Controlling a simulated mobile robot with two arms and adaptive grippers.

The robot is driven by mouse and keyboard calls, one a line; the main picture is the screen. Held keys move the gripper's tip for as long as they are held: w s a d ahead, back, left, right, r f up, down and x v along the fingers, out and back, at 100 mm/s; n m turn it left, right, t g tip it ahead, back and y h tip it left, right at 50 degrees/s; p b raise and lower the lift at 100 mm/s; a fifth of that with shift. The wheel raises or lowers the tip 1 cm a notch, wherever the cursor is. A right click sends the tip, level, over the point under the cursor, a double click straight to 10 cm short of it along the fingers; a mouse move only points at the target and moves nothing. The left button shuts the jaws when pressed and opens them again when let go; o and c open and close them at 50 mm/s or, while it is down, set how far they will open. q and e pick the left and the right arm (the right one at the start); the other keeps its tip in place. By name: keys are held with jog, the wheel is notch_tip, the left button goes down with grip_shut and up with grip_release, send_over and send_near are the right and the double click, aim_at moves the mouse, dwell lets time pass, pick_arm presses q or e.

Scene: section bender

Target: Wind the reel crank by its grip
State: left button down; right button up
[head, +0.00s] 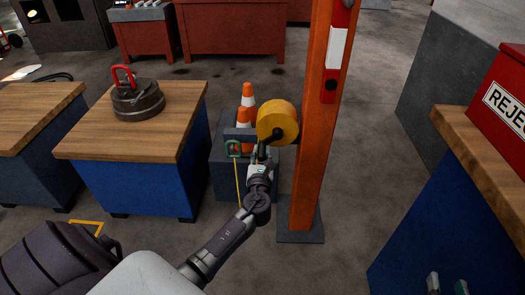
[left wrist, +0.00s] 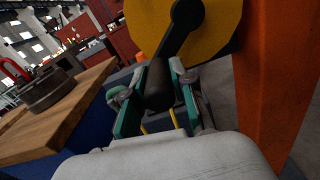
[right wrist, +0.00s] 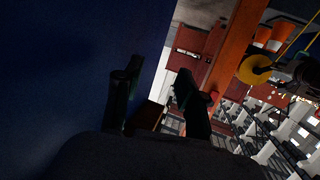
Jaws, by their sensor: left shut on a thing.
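The yellow reel (head: 280,118) is mounted on the orange post (head: 318,130). It also shows in the left wrist view (left wrist: 222,25), with a black crank arm (left wrist: 181,32) across its face. The dark crank grip (left wrist: 158,88) sits between the fingers of my left gripper (left wrist: 160,92), which is shut on it. In the head view my left gripper (head: 260,158) is just below the reel and hides most of the grip. My right gripper (right wrist: 158,98) is open and empty, fingers apart; its tips (head: 447,284) show at the lower right of the head view.
Traffic cones (head: 246,118) stand on a low dark block behind my left gripper. A wood-topped blue bench (head: 85,142) with a red-handled weight (head: 138,100) is left. A blue bench with a red reject box (head: 505,95) is right.

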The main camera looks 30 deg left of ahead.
pick_arm(q)
jog(key=c, duration=1)
grip_release()
pick_arm(e)
jog(key=shift+s+d+f, duration=0.1)
jog(key=shift+s+f, duration=0.1)
jog(key=shift+f, duration=0.25)
pick_arm(q)
jog(key=shift+o, duration=0.2)
jog(key=v, duration=1.2)
jog(key=shift+s, duration=0.1)
